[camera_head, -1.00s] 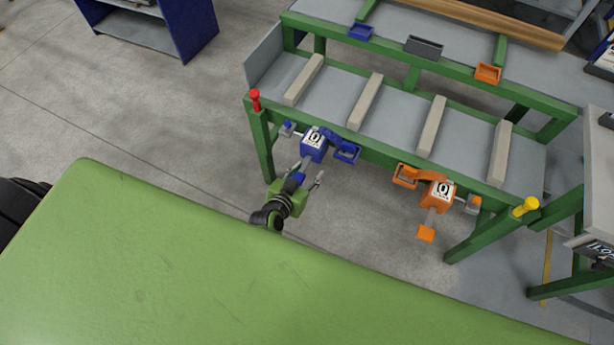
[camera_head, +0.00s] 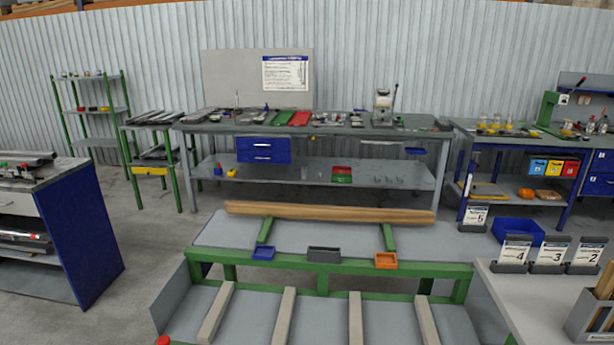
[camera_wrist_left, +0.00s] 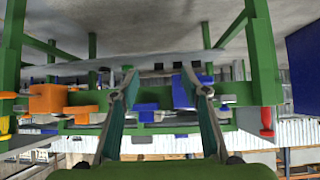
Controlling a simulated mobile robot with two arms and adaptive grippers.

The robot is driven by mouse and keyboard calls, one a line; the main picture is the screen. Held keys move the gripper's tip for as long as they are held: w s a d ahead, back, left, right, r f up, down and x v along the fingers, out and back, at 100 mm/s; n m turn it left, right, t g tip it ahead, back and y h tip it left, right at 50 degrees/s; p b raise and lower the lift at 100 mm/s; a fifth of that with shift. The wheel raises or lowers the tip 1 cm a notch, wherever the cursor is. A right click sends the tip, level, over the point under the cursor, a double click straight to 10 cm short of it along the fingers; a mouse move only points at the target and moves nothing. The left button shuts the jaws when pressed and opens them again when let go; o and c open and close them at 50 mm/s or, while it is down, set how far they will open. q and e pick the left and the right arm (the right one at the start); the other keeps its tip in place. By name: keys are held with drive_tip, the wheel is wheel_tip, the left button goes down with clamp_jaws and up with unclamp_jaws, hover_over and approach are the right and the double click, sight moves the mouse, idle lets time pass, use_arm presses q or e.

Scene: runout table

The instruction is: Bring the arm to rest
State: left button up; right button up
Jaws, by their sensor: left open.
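My left gripper (camera_wrist_left: 160,84) shows only in the left wrist view, its two fingers spread apart with nothing held between them. The picture there looks upside down. The green-framed runout table (camera_head: 330,268) stands low in the middle of the head view, and its green frame (camera_wrist_left: 262,55) fills much of the wrist view. A blue unit (camera_wrist_left: 183,92) on the table shows just inside the right finger; its gap to the finger cannot be told. An orange unit (camera_wrist_left: 47,98) is farther left. My right gripper is in neither view.
A light-topped table (camera_head: 545,290) stands close at right, a blue-sided cabinet (camera_head: 80,235) at left. Floor between cabinet and runout table is clear.

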use_arm(q)
drive_tip(key=s+a+f+g, duration=0.1)
drive_tip(key=s+f+g, duration=0.4)
drive_tip(key=s+f, duration=1)
drive_tip(key=s+a+f+g, duration=0.2)
drive_tip(key=s, duration=0.9)
drive_tip(key=s+a+f+m+g+y, duration=0.1)
drive_tip(key=s+a+f+g, duration=0.1)
drive_tip(key=s, duration=0.9)
drive_tip(key=shift+s+a+f, duration=0.25)
drive_tip(key=shift+a+f, duration=0.1)
drive_tip(key=shift+a, duration=0.15)
drive_tip(key=shift+w, duration=0.1)
